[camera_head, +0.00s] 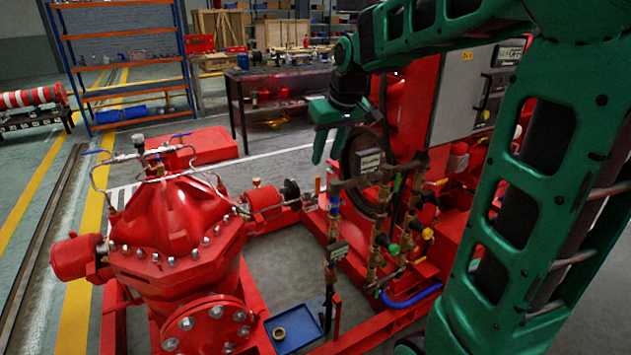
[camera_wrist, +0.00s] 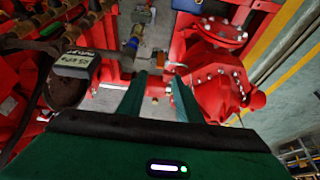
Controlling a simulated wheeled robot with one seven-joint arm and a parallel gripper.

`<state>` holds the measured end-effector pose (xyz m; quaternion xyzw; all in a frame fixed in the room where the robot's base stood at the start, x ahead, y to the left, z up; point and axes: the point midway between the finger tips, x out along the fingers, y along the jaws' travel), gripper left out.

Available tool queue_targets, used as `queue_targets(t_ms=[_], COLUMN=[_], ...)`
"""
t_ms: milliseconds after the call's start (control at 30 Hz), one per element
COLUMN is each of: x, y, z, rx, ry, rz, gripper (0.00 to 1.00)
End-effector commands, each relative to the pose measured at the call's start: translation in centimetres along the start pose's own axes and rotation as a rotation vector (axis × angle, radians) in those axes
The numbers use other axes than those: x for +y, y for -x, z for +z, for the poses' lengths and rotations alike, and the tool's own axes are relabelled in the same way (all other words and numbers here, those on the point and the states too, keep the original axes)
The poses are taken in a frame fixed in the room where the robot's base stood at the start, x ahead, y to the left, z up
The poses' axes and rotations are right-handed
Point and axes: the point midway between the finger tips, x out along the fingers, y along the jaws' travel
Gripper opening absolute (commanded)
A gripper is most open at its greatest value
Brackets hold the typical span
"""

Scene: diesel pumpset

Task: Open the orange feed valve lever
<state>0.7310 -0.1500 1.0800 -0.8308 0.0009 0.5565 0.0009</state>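A small upright orange lever (camera_head: 317,186) shows in the head view on the pipework between the red pump and the engine; I take it for the feed valve lever. It is small, and I cannot tell its exact angle. My gripper (camera_head: 325,148) hangs above this pipework, apart from the lever. In the wrist view my gripper (camera_wrist: 159,82) has its two green fingers apart with nothing between them.
The red pump (camera_head: 172,225) stands at left. Brass valves (camera_head: 378,250) with green and yellow knobs stand on pipes right of the lever. A tagged pipe (camera_head: 370,162) is close to my gripper. A blue tray (camera_head: 293,330) lies below. A grey control panel (camera_head: 468,92) is behind.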

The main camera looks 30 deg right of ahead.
Motion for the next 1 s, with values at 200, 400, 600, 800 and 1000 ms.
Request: queue_targets(t_ms=[200,400,600,800,1000], x=[-0.1,-0.1,-0.1,-0.1,-0.1], y=[-2.1,-5.7,-8.8,-10.5,-10.8], z=[-0.1,-0.1,-0.1,-0.1,-0.1], rx=[-0.001,-0.002,-0.001,0.000,0.002], ry=[0.004,0.003,0.003,0.003,0.003], rz=[-0.002,-0.002,-0.001,-0.001,0.000], gripper=[0.32,0.32,0.32,0.32,0.32])
